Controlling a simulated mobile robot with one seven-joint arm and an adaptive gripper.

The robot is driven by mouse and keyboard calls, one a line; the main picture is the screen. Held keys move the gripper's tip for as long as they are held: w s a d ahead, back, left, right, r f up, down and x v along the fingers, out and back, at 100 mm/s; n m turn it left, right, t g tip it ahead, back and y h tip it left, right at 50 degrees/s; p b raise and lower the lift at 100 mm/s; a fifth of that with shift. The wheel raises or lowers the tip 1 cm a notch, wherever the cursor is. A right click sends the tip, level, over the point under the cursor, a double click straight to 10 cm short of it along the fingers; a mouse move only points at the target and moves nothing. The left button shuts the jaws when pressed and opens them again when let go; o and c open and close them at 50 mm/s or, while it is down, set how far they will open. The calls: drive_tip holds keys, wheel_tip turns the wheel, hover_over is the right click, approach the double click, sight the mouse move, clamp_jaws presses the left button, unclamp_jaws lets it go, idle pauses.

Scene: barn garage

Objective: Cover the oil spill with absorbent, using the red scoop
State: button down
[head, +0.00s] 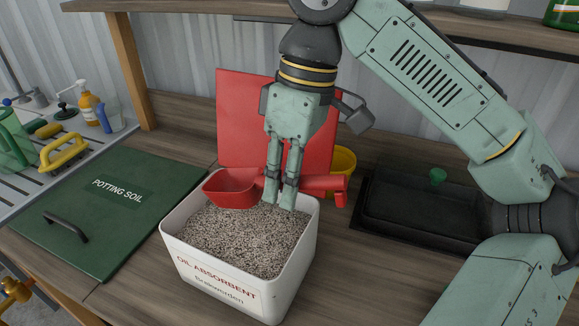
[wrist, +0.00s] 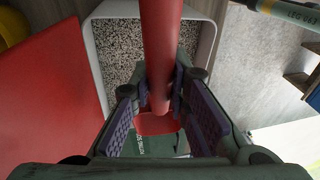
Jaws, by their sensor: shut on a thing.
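The red scoop (head: 230,187) is held level above the back of the white oil absorbent bin (head: 283,292). Its bowl points left over the bin's back left rim, and I see no granules in it. My gripper (head: 281,192) points down and is shut on the scoop's handle (head: 323,183). In the wrist view, the red handle (wrist: 161,50) runs between the purple finger pads, and part of the bowl (wrist: 158,125) shows beyond them. I cannot make out an oil spill in either view.
A red panel (head: 240,115) stands upright behind the bin, with a yellow container (head: 344,160) beside it. A dark green potting soil lid (head: 110,205) lies left. A black tray-like thing (head: 405,215) lies right, partly behind my arm. A shelf (head: 460,22) crosses above.

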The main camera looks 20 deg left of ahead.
drive_tip(key=shift+h, duration=0.6)
drive_tip(key=f, duration=0.3)
drive_tip(key=a+f+b, duration=0.1)
drive_tip(key=f, duration=0.2)
drive_tip(key=a+f, duration=0.1)
drive_tip(key=f, duration=0.3)
drive_tip(key=shift+a+f+b, duration=0.1)
drive_tip(key=shift+a+b, duration=0.05)
drive_tip(key=shift+b, duration=0.25)
drive_tip(key=shift+s+a+r+p, duration=0.1)
drive_tip(key=shift+a+r+p, duration=0.25)
drive_tip(key=shift+p, duration=0.1)
drive_tip(key=shift+a, duration=0.75)
drive_tip(key=shift+s+a+f, duration=0.1)
drive_tip(key=shift+p, duration=0.3)
